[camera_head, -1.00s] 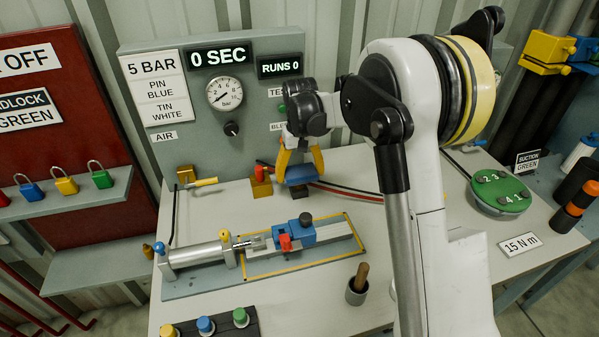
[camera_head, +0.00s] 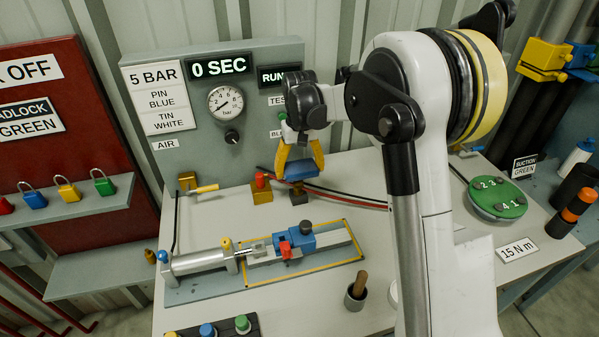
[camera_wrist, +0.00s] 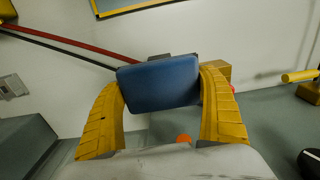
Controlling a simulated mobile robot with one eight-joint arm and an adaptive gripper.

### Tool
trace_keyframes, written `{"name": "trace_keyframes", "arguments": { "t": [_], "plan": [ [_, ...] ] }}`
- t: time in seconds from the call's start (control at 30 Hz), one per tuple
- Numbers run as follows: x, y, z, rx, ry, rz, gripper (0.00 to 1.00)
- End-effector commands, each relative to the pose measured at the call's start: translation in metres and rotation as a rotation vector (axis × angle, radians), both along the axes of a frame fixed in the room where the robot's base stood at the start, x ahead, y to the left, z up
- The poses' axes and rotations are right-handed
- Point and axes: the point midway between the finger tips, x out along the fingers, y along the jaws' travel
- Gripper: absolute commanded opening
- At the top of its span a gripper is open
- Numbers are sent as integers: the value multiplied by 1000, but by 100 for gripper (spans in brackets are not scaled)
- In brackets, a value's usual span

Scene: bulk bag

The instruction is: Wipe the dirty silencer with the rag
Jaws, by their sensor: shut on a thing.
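My gripper (camera_head: 298,166) has yellow fingers closed on a blue block-like pad, which I take to be the rag (camera_head: 297,171). In the wrist view the rag (camera_wrist: 158,82) sits between both fingertips (camera_wrist: 160,88). A small dark brass-coloured block (camera_head: 299,197), possibly the dirty silencer, stands on the bench just below the rag. A gap seems to show between them, but I cannot tell whether they touch. In the wrist view a dark grey edge (camera_wrist: 158,57) shows behind the rag; most of it is hidden. Any dirt is too small to make out.
A brass block with a red top (camera_head: 262,188) stands close to the left. Red and black hoses (camera_head: 345,198) run to the right. A cylinder rig (camera_head: 205,259) lies in front. The gauge panel (camera_head: 240,133) rises behind. A cup with a wooden handle (camera_head: 356,296) stands at the front.

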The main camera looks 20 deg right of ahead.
Motion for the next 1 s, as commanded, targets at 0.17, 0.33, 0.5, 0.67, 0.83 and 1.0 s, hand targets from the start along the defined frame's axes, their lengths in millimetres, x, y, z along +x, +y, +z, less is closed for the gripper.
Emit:
{"name": "trace_keyframes", "arguments": {
  "t": [0.17,0.33,0.5,0.67,0.83,1.0],
  "plan": [
    [-1,0,19,0,0,0,48],
    [-2,0,34,0,0,0,48],
    [-2,0,39,0,0,0,48],
    [-2,0,38,0,0,0,48],
    [-2,0,38,0,0,0,48],
    [-3,0,38,0,0,0,48]
  ]
}}
